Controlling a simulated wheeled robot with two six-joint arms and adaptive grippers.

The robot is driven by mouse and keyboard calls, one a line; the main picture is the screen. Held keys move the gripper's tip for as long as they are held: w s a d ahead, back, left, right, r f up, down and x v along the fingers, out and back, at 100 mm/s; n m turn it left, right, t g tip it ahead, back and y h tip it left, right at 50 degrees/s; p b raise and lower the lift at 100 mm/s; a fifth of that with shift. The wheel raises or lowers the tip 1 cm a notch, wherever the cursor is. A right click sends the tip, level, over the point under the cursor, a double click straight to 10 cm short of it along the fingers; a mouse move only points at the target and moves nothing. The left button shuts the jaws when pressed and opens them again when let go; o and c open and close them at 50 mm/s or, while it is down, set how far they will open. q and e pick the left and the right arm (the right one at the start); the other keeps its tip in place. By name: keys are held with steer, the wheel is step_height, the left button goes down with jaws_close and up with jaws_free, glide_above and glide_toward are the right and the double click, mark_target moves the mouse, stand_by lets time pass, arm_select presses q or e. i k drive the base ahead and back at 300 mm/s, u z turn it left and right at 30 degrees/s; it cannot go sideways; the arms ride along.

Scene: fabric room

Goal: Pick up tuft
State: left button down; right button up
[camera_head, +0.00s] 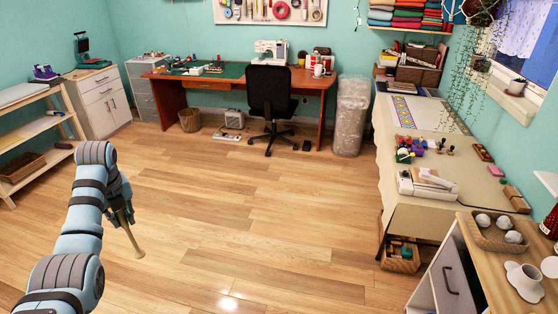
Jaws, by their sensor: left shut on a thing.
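My left gripper (119,198) is held up over the open floor at the left of the head view. It is shut on a long, thin, tan thing (132,238) that hangs down at a slant, clear of the furniture. This may be the tuft; its exact kind is hard to tell at this size. The gripper and arm hide its upper part. I see nothing else that I can surely call the tuft. My right gripper is not in view.
Wooden floor (250,210) lies free in the middle. A wooden shelf (30,130) stands left, a desk (318,82) with a black chair (270,92) at the back. A cloth-covered table (400,215) and a cabinet (455,285) line the right.

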mark_target(482, 221)
steer(key=z, duration=0.05)
steer(key=i, duration=1.6)
steer(key=z, duration=0.6)
